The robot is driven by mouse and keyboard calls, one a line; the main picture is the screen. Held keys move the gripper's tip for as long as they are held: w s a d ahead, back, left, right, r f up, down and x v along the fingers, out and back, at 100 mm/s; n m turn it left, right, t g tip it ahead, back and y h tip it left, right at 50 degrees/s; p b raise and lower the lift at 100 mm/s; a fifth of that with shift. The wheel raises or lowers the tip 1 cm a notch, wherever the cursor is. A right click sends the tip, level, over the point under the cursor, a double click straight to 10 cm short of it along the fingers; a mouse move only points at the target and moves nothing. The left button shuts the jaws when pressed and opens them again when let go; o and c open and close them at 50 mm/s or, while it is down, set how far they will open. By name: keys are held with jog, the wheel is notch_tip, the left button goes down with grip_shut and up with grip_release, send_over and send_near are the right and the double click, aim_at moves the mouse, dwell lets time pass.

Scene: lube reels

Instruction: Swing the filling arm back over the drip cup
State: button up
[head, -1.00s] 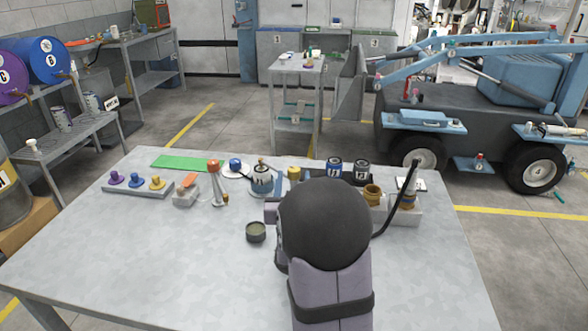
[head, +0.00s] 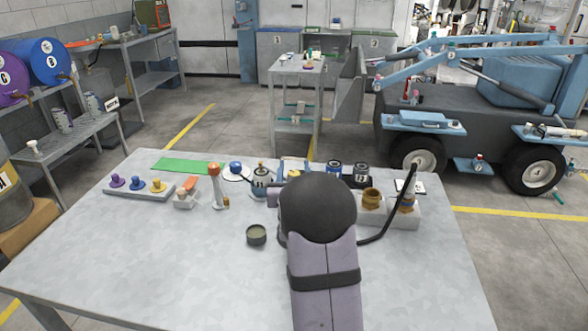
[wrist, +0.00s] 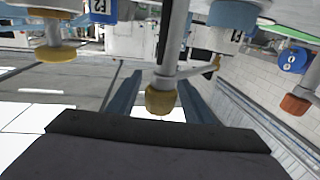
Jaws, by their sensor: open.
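In the wrist view a grey post with a yellow knob (wrist: 160,99) stands between the two blue-grey fingers of my gripper (wrist: 161,88). A side arm (wrist: 192,72) runs from it to the right and ends in a small yellowish tip; I take this for the filling arm. My gripper is open around the knob; I cannot tell whether a finger touches it. In the head view my own arm hides most of the gripper and the post. A dark round cup (head: 256,235) with a greenish inside stands apart, front left of my wrist; I cannot tell whether it is the drip cup.
An orange-topped post (head: 215,185) and a labelled pot (head: 260,179) stand left of my gripper. Blue (head: 333,169) and black (head: 361,173) cans stand behind right. A brass cup (head: 372,198) and black hose (head: 385,231) are at right. The front left table is clear.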

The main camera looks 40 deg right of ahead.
jog(key=shift+c, duration=0.3)
grip_shut()
jog(key=shift+f+n+y+b, duration=0.1)
jog(key=shift+n+y+b, duration=0.2)
jog(key=shift+y+b, duration=0.15)
jog(key=shift+w+a+n+t+y+p, duration=0.1)
jog(key=shift+a+n+t+y+p, duration=0.4)
jog(key=shift+n+y, duration=1.2)
jog(key=shift+w+a+n+t+y+p, duration=0.15)
jog(key=shift+a+n+t+y+p, duration=0.3)
jog(key=shift+n+y, duration=1.3)
jog(key=shift+w+a+n+t+y+p, duration=0.25)
jog(key=shift+n+t+y, duration=0.4)
jog(key=shift+y, duration=2.05)
jog(key=shift+s+a+y, duration=0.15)
jog(key=shift+y, duration=0.15)
jog(key=shift+o, duration=0.3)
grip_release()
